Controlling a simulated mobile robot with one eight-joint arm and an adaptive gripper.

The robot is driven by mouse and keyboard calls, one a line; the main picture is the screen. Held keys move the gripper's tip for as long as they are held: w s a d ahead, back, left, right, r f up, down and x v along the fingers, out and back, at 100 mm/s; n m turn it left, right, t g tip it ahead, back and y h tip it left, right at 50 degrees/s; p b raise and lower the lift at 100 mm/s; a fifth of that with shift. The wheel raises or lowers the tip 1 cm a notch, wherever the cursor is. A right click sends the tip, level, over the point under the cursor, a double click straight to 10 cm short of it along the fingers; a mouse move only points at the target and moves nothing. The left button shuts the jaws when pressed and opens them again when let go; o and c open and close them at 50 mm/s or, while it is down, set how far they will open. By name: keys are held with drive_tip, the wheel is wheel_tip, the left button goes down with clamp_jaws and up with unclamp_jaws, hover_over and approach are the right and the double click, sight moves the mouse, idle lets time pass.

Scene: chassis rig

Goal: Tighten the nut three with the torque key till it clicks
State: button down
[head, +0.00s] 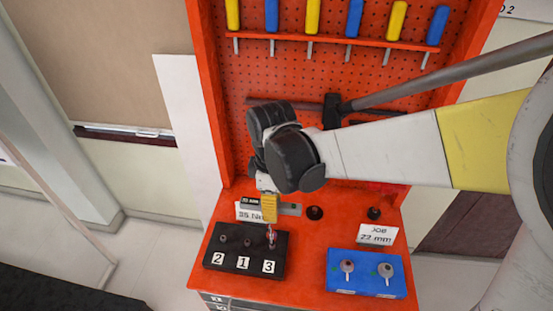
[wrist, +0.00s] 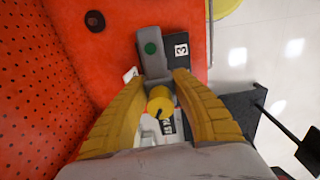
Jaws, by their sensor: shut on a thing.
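My gripper (head: 269,208) is over the bench, just behind the black block, pointing down. In the wrist view its yellow fingers (wrist: 160,95) are closed on the yellow round part of the torque key (wrist: 160,106). The key's grey body, with a green dot (wrist: 150,47), reaches beyond the fingers; a grey bar also shows right of the gripper in the head view. The black block (head: 228,262) carries labels 2, 1 and 3. A taller reddish-white piece at nut three (head: 271,237) stands above label 3. I cannot tell whether the key touches it.
A white 35 Nm card (head: 246,215) lies behind the block. A blue block (head: 362,286) with two pegs is at right, before a JOB 22 mm card (head: 377,235). The red pegboard (head: 290,80) with coloured-handled tools rises behind. Red bench shows between the blocks.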

drive_tip(key=shift+d+f+b, duration=0.1)
drive_tip(key=shift+f+b, duration=1.75)
drive_tip(key=shift+f, duration=0.4)
drive_tip(key=m, duration=0.5)
drive_tip(key=shift+s, duration=0.1)
drive_tip(key=m, duration=0.3)
drive_tip(key=shift+m, duration=0.3)
drive_tip(key=m, duration=0.5)
drive_tip(key=shift+s+a+m, duration=0.1)
drive_tip(key=shift+a+m, duration=0.1)
drive_tip(key=shift+m, duration=0.1)
drive_tip(key=m, duration=0.4)
drive_tip(key=shift+a+m, duration=0.1)
drive_tip(key=shift+m, duration=0.3)
drive_tip(key=shift+r, duration=0.1)
drive_tip(key=shift+n, duration=0.5)
drive_tip(key=shift+r, duration=0.15)
